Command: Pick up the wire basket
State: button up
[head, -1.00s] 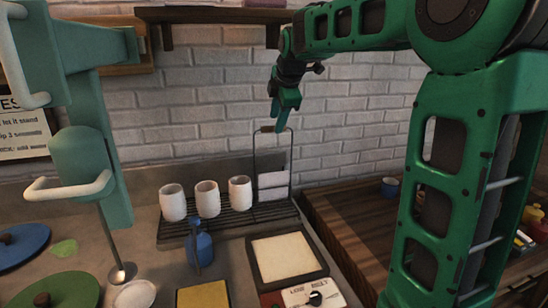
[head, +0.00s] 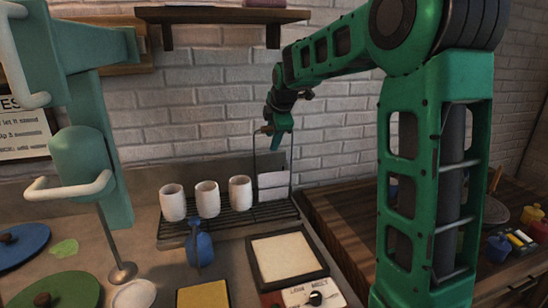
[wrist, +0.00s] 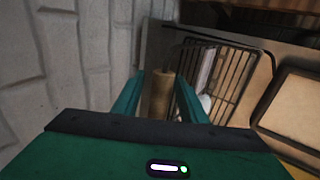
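The wire basket (head: 266,130) stands at the right end of the dark slatted rack, by the brick wall. Its tall thin wire handle has a brown cylindrical grip on top, and white slab-like pieces sit low in it. In the wrist view the brown grip (wrist: 160,94) lies between the two green fingers, with a gap on each side. My gripper (head: 280,131) is open at the height of the grip. Its fingers (wrist: 158,98) do not appear closed on it. The basket's lower part is partly hidden in the wrist view.
Several white cups (head: 207,199) stand on the rack (head: 240,221) left of the basket. A blue bottle (head: 199,248) and a framed cream panel (head: 284,257) are in front. A wooden shelf (head: 222,15) hangs above. A wooden counter (head: 350,225) is at right.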

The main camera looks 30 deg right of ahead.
jog(key=shift+c, duration=0.6)
grip_shut()
